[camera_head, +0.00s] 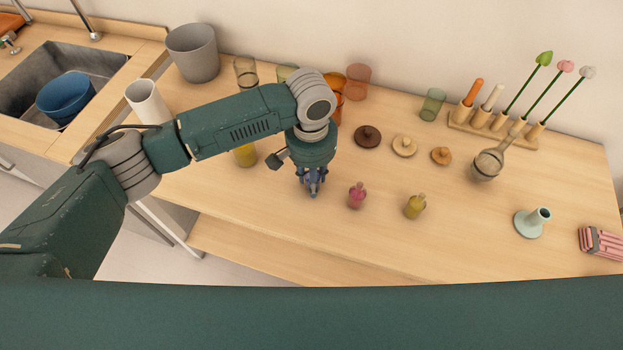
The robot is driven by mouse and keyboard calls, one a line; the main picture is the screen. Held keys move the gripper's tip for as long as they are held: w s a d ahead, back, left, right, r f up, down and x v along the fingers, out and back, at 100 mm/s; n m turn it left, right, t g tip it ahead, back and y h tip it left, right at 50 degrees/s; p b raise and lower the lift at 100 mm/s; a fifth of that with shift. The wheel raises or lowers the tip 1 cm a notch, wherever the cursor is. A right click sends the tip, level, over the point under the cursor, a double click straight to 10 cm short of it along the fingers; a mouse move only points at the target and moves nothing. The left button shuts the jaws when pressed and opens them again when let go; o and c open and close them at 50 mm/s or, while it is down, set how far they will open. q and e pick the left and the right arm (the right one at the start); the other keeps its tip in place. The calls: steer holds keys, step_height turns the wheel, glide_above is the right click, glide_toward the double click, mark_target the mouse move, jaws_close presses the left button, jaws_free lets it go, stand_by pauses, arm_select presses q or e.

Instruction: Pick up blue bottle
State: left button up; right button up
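My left gripper (312,183) points down over the table, left of the pink bottle. A small blue shape, seemingly the blue bottle (313,188), shows at its fingertips and is mostly hidden by the fingers. I cannot tell whether the fingers are closed on it or only around it, or whether it is off the table. My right gripper is not in view.
A pink bottle (356,195) and a yellow bottle (415,206) stand to the right on the wooden table (290,230). Wooden knobs (404,146), coloured glasses (358,81) and a rack (490,130) stand behind. A pale green holder (530,223) is at right.

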arm_select(q)
jaws_close()
steer(key=shift+r, duration=0.4)
step_height(320, 180, up, 19)
steer(key=b, duration=0.2)
steer(key=shift+r, duration=0.15)
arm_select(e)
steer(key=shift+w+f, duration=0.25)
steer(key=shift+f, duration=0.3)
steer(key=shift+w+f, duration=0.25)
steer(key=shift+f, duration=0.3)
